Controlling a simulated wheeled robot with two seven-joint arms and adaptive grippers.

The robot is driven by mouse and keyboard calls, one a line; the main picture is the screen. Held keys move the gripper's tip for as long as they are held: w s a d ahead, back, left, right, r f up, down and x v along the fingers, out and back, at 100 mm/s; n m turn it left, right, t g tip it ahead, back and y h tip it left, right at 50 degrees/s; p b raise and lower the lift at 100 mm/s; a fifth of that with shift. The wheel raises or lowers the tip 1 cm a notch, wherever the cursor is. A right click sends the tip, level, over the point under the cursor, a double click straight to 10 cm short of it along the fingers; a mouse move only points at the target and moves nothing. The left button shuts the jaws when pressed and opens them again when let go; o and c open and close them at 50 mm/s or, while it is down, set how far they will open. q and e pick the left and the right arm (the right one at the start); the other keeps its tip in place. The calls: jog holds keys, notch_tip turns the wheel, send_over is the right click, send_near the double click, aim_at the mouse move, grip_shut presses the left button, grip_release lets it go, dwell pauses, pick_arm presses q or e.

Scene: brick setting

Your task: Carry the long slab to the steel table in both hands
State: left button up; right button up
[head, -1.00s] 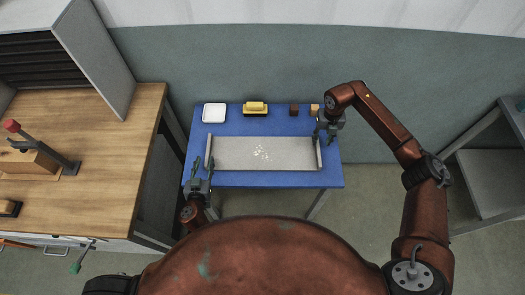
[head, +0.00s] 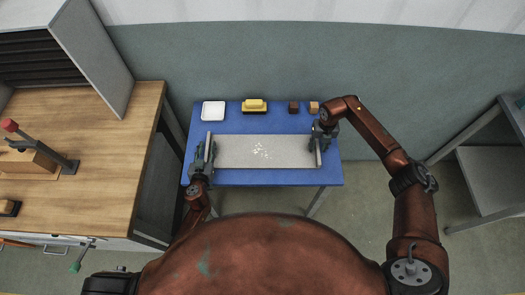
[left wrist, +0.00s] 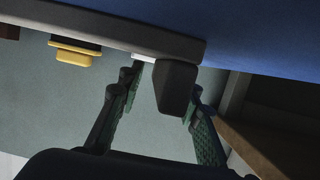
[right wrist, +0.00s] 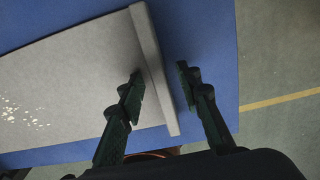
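The long grey slab (head: 235,152) lies flat on the blue table (head: 260,178), with white specks on its middle and an upright bar along each short end. My left gripper (head: 204,150) is at the slab's left end. In the left wrist view its open fingers (left wrist: 163,100) stand on either side of the dark end bar (left wrist: 176,88), with gaps visible. My right gripper (head: 322,138) is at the right end. In the right wrist view its open fingers (right wrist: 160,80) straddle the right end bar (right wrist: 152,62), apart from it. A grey steel table (head: 490,178) stands at the right edge, partly cut off.
A white tray (head: 213,111), a yellow block on a dark base (head: 254,106), a dark brown block (head: 293,107) and a tan block (head: 314,107) line the blue table's back edge. A wooden workbench (head: 90,150) stands left. Open floor lies between the blue and steel tables.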

pick_arm(q)
grip_shut()
pick_arm(e)
grip_shut()
dwell(0.6)
pick_arm(q)
jog(key=shift+r, duration=0.25)
pick_arm(e)
jog(key=shift+w+r, duration=0.15)
jog(key=shift+r, duration=0.1)
